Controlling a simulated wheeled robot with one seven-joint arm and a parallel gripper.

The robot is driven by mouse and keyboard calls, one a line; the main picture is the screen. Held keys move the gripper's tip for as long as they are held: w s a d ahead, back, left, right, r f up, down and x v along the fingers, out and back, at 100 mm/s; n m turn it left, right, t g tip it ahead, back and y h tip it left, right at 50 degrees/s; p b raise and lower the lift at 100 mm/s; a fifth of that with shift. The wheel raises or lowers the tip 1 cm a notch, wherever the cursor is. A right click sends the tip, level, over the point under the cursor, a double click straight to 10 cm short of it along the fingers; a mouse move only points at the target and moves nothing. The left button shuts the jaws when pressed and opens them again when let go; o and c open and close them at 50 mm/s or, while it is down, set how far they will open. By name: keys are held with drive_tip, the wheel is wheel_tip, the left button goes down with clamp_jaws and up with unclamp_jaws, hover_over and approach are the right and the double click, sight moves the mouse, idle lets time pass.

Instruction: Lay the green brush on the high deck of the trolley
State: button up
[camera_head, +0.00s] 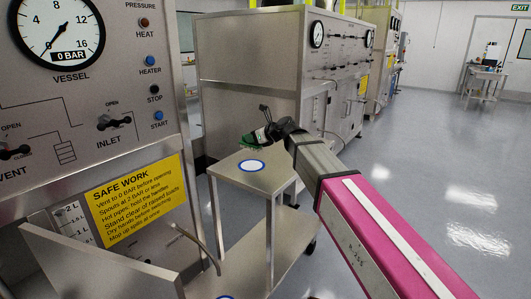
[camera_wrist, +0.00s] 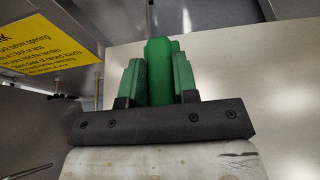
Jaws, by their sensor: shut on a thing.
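The green brush (camera_head: 251,144) is held in my gripper (camera_head: 264,133) in the head view, over the far left part of the trolley's high deck (camera_head: 277,180). My gripper (camera_wrist: 158,75) is shut on the brush, whose green body (camera_wrist: 158,55) stands between the fingers in the wrist view. The pale deck (camera_wrist: 225,60) spreads beneath and to the right there. I cannot tell whether the brush touches the deck. Its underside and far end are hidden.
A blue-ringed white disc (camera_head: 252,165) marks the high deck. The trolley's low deck (camera_head: 255,260) lies below. The vessel panel (camera_head: 90,120) stands close at left, with a yellow safety sign (camera_head: 138,200). A steel cabinet (camera_head: 245,85) stands behind. Open floor (camera_head: 440,150) lies at right.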

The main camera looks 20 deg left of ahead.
drive_tip(key=w+d+f, duration=0.1)
drive_tip(key=d+f, duration=0.1)
drive_tip(key=w+d+f, duration=0.1)
drive_tip(key=d, duration=0.1)
drive_tip(key=shift+w+d+f, duration=0.1)
drive_tip(key=shift+w, duration=0.25)
drive_tip(key=shift+f, duration=1.95)
drive_tip(key=shift+f, duration=0.1)
drive_tip(key=o, duration=0.9)
drive_tip(key=shift+o, duration=0.2)
drive_tip(key=shift+s+d+r, duration=0.1)
drive_tip(key=shift+d+r, duration=0.1)
drive_tip(key=v, duration=1.1)
drive_tip(key=shift+d, duration=0.25)
drive_tip(key=shift+r, duration=0.1)
